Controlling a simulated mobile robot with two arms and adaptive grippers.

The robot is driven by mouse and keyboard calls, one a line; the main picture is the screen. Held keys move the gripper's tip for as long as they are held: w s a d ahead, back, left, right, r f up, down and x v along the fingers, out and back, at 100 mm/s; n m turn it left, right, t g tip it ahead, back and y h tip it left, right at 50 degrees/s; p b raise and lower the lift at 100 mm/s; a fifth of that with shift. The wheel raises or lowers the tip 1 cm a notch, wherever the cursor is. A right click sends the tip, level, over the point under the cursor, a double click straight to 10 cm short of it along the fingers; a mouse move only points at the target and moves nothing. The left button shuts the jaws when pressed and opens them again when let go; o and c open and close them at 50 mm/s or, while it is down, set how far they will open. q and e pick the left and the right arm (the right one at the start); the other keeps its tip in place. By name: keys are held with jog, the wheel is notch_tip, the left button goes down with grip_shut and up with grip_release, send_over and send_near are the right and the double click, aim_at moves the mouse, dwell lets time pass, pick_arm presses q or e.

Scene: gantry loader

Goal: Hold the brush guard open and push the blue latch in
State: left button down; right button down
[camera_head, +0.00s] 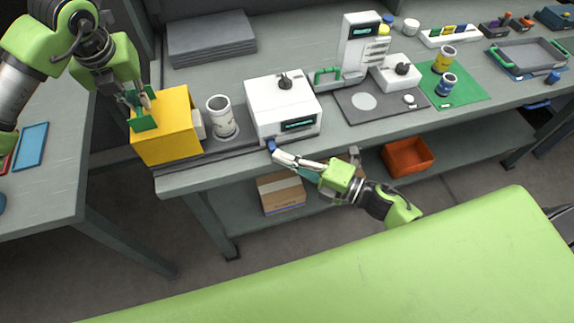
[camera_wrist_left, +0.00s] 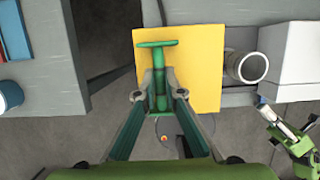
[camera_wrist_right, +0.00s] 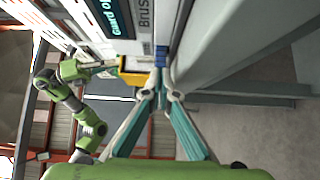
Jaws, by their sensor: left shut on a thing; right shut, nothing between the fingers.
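The brush guard (camera_head: 175,135) is a yellow block at the left end of the bench, with a green T-shaped handle (camera_wrist_left: 157,45). My left gripper (camera_head: 140,103) is shut on the handle's stem, clearly seen in the left wrist view (camera_wrist_left: 160,95). The small blue latch (camera_head: 271,145) is at the lower left front corner of the white machine; it also shows in the right wrist view (camera_wrist_right: 160,57). My right gripper (camera_head: 279,155) is shut and empty, its tips right at the latch (camera_wrist_right: 162,78). I cannot tell whether they touch it.
The white machine (camera_head: 270,97) has a lit display; "guard" is readable in the right wrist view. A pale cylinder (camera_head: 221,116) stands between it and the guard. A cardboard box (camera_head: 282,194) and an orange bin (camera_head: 407,156) sit on the shelf below.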

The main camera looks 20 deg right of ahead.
pick_arm(q)
jog(key=shift+r, duration=0.15)
pick_arm(e)
jog(key=shift+w+d+r, duration=0.1)
jog(key=shift+w+d, duration=0.05)
jog(key=shift+w, duration=0.15)
pick_arm(q)
jog(key=shift+a, duration=0.15)
pick_arm(e)
jog(key=s+d, duration=0.6)
jog(key=s, duration=0.5)
jog(key=shift+s+d, duration=0.3)
jog(key=shift+d, duration=0.1)
pick_arm(q)
jog(key=shift+d, duration=0.25)
pick_arm(e)
jog(key=shift+f, duration=0.3)
pick_arm(q)
jog(key=shift+d, duration=0.1)
jog(key=c, duration=1.8)
grip_release()
jog(key=shift+c, duration=0.2)
pick_arm(e)
jog(key=shift+a, duration=0.1)
